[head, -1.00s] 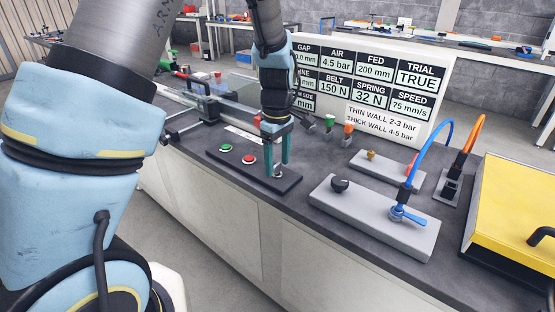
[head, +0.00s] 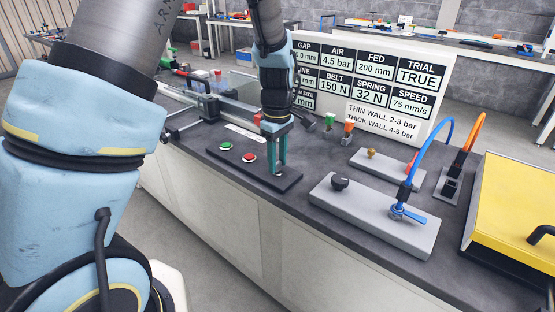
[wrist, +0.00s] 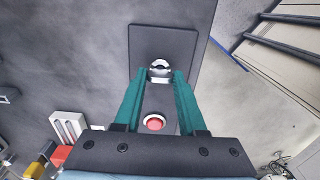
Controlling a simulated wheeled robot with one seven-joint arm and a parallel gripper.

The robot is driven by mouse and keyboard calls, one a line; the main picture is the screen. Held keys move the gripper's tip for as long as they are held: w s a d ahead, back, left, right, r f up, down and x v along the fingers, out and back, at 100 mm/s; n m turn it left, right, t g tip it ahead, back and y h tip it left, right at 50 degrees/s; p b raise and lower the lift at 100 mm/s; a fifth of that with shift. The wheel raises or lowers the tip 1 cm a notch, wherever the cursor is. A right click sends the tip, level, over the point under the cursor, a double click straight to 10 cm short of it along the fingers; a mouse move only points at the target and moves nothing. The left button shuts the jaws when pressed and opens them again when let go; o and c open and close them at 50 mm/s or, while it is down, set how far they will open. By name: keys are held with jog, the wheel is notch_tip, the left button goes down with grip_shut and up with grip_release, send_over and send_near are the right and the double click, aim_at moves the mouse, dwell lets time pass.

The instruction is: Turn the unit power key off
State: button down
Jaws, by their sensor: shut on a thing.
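The power key (wrist: 160,64), a small silver key switch, sits at one end of the dark button panel (wrist: 178,40) in the wrist view. In the head view the panel (head: 294,184) lies along the bench's front edge, and the key is mostly hidden by the fingertips. My gripper (head: 278,170) points down with its teal fingers shut on the key. The wrist view shows the fingertips (wrist: 160,75) on both sides of it. The key's exact turn angle is hard to tell.
A red button (head: 249,159) and a green button (head: 225,147) are on the same panel, left of my gripper. A grey plate (head: 345,218) with a black knob (head: 340,184) and a blue lever (head: 408,216) stands to the right. A sign board (head: 440,100) stands behind.

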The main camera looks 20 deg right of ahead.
jog(key=shift+m, duration=0.3)
jog(key=m, duration=1.3)
jog(key=shift+m, duration=2.1)
jog(key=shift+c, duration=2.4)
grip_release()
